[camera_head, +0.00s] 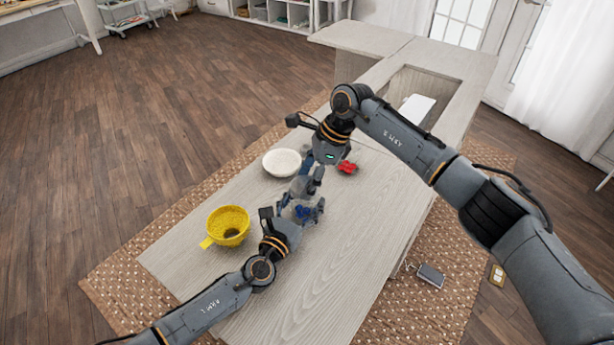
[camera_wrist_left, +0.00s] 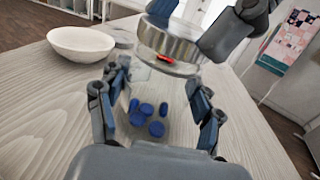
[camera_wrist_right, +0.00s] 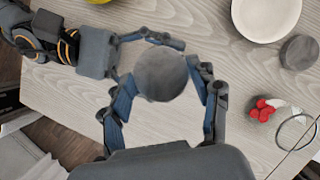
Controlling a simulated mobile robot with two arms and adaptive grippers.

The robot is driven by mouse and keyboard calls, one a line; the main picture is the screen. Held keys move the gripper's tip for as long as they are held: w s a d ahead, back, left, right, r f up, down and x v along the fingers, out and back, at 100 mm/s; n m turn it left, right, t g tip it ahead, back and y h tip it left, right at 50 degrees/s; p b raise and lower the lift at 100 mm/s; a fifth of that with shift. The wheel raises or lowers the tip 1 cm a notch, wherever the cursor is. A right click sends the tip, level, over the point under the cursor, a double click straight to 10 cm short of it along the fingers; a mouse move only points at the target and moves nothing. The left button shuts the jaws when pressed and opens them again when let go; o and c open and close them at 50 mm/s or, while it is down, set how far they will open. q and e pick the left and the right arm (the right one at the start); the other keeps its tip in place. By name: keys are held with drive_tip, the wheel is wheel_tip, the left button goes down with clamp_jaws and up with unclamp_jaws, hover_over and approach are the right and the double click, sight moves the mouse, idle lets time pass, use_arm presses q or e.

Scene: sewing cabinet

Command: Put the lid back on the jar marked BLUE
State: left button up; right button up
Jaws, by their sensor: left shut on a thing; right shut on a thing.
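A clear glass jar (camera_wrist_left: 178,88) holds several blue buttons (camera_wrist_left: 146,112), which also show in the head view (camera_head: 304,211). My left gripper (camera_wrist_left: 158,98) is shut on the jar from its sides. My right gripper (camera_wrist_right: 162,82) is shut on a round grey metal lid (camera_wrist_right: 160,72). In the left wrist view the lid (camera_wrist_left: 167,42) is at the top of the jar, roughly level. I cannot tell whether it is seated or slightly above the rim. The jar is hidden under the lid in the right wrist view. No BLUE marking is readable.
A white bowl (camera_head: 282,162) and a yellow colander (camera_head: 228,226) stand on the pale wooden table (camera_head: 365,235). Another grey round lid (camera_wrist_right: 299,52) lies beside the bowl. The table's near right area is clear.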

drive_tip(key=shift+f, duration=0.2)
